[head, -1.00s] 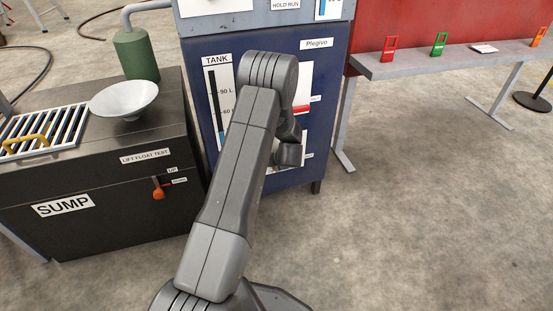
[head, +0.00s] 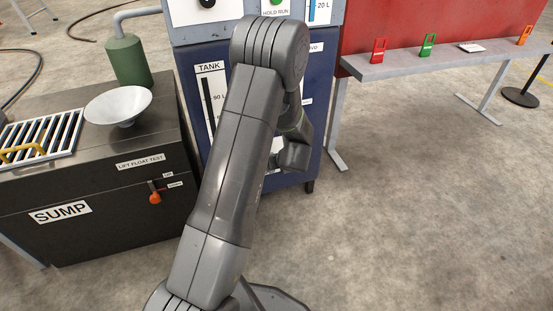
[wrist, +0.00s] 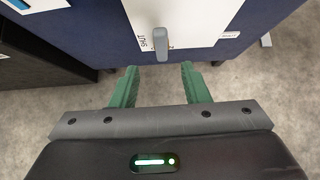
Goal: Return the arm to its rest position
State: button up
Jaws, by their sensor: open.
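My gripper (wrist: 158,88) shows in the wrist view with its two green fingers apart and nothing between them. Just beyond the fingertips is a grey lever handle (wrist: 160,40) on a white plate on the blue cabinet, with a label partly reading "SHUT". The fingers look apart from the handle. In the head view my arm is raised and bent in front of the blue tank cabinet (head: 203,112). The fingers are hidden there behind my arm's own links.
The black sump box (head: 100,235) with a white funnel (head: 118,104) stands at the left. A grey bench (head: 400,62) with red, green and orange tags stands at the right. The concrete floor (head: 420,220) at the lower right is clear.

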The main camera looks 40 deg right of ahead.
jog(key=b+x, duration=0.3)
jog(key=x, duration=1.1)
jog(key=shift+s, duration=0.1)
jog(key=shift+r, duration=0.1)
